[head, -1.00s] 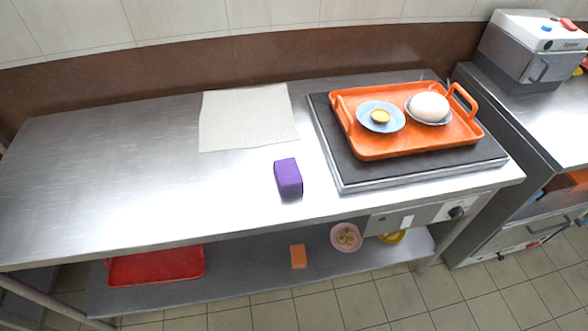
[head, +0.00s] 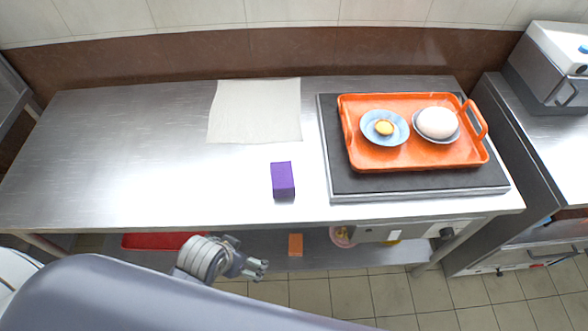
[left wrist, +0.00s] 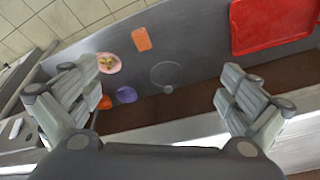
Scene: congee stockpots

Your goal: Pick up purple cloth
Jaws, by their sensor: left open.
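The purple cloth (head: 283,180) is a small block-shaped folded piece on the steel table (head: 130,160), near its front edge and left of the griddle. My left gripper (head: 258,268) is in front of the table's front edge, below and a little left of the cloth in the head view. In the left wrist view my left gripper (left wrist: 160,100) has its fingers spread wide with nothing between them. The purple cloth is not clearly seen in that view. My right gripper is not in view.
An orange tray (head: 350,157) with a plate (head: 369,137) and a bowl (head: 436,124) sits on the dark griddle (head: 420,183). A pale cloth (head: 255,110) lies behind. On the lower shelf are a red tray (left wrist: 270,25) and an orange block (left wrist: 141,39). The table's left half is clear.

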